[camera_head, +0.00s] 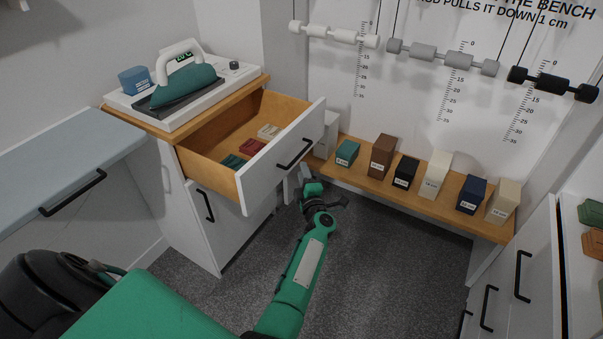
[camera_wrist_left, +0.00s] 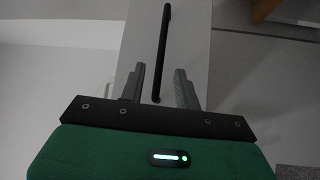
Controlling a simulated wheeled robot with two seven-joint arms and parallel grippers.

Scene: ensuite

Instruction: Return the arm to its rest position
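My left gripper (camera_head: 297,180) is in front of the pulled-out wooden drawer, just below its black handle (camera_head: 295,153) in the head view. In the left wrist view, the gripper's two grey fingers (camera_wrist_left: 160,86) stand apart with nothing visibly clamped. A black bar handle (camera_wrist_left: 164,45) shows beyond and between them on a pale front; I cannot tell how far off it is. The open drawer (camera_head: 309,119) holds small green, red and cream blocks. My green left arm reaches in from the bottom. My right gripper is not in view.
A white unit with a teal iron-shaped object (camera_head: 184,86) and a blue block (camera_head: 135,80) stands on the cabinet. A wooden bench (camera_head: 374,184) carries several labelled blocks. Rollers hang above it. White drawers (camera_head: 508,282) stand right. Grey floor (camera_head: 385,270) is clear between.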

